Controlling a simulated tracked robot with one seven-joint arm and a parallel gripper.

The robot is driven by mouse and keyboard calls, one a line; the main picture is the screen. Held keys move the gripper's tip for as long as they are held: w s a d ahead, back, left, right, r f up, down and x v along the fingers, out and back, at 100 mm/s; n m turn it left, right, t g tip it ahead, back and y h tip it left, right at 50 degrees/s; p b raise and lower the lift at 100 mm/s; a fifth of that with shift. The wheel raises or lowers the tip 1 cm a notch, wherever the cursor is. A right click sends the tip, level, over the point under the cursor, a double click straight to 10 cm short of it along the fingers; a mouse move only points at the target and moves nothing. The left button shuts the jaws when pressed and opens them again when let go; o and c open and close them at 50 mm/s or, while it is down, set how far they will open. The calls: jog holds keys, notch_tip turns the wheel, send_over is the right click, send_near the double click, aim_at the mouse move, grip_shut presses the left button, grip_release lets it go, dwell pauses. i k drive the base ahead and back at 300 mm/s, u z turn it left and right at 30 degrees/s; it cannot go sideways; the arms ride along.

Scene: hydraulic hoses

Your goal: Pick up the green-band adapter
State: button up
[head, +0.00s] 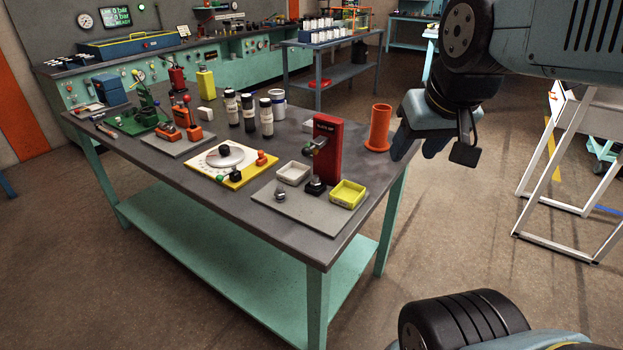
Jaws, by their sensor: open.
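My gripper (440,148) hangs at the upper right, off the right end of the workbench (110,148), open with nothing seen between its fingers. I cannot pick out the green-band adapter for certain. A small part with green on it (308,148) shows at the left side of a red upright stand (327,150), well left of my gripper. A small grey metal fitting (280,195) stands on the grey plate (300,212) in front of that stand; I see no clear band on it. A green knob-like piece (235,173) is on the white-and-yellow board (205,160).
An orange cylinder (379,128) stands at the bench's right end, near my gripper. A white tray (293,172) and a yellow tray (347,194) flank the red stand. A white-framed stand (570,180) is at right.

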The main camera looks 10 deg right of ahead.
aim_at(315, 182)
jog(key=z, duration=1.75)
jog(key=i, duration=0.1)
jog(key=u, duration=3.4)
jog(key=k, duration=1.15)
jog(key=z, duration=1.25)
jog(key=i, duration=1)
jog(key=u, duration=0.05)
